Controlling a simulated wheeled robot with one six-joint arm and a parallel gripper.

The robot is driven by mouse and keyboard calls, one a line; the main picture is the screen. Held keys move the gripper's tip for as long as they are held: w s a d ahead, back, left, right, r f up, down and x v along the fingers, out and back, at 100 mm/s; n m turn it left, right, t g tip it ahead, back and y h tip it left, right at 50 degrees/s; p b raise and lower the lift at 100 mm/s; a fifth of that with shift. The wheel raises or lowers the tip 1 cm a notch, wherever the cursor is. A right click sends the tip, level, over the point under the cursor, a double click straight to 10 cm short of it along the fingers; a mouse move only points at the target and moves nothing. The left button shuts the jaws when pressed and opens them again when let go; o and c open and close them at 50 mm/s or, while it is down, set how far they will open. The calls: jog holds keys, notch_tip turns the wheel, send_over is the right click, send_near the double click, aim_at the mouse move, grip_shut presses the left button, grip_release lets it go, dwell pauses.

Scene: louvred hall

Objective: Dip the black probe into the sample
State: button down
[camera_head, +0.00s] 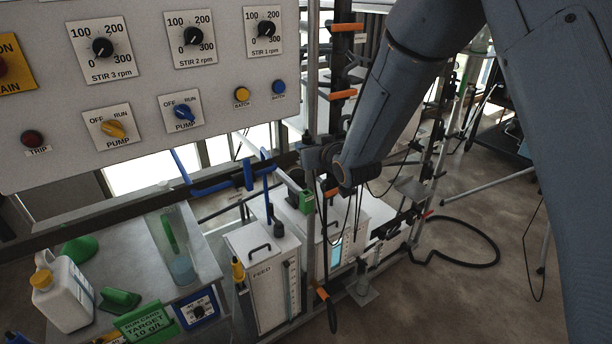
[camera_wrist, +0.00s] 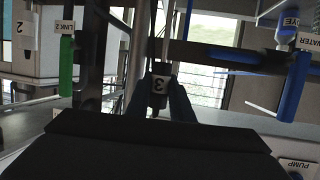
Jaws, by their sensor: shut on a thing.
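In the wrist view, my gripper (camera_wrist: 159,98) has its two dark blue fingers closed on a small black piece (camera_wrist: 158,101). That piece has a white label with a 3-like mark that appears turned over, and thin pale rods show behind or above it. I cannot tell surely that it is the black probe. In the head view my arm reaches down to the middle, but I cannot make out its fingers there.
A control panel (camera_head: 140,75) overhangs the bench (camera_head: 128,238). A white jug (camera_head: 65,295), green pieces and a run card (camera_head: 146,323) crowd the bench. A FEED tank (camera_head: 262,275) stands beside it. A black hose (camera_head: 470,262) lies on open floor at right.

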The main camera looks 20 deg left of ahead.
jog(key=shift+r+p, duration=0.3)
jog(key=shift+r, duration=0.5)
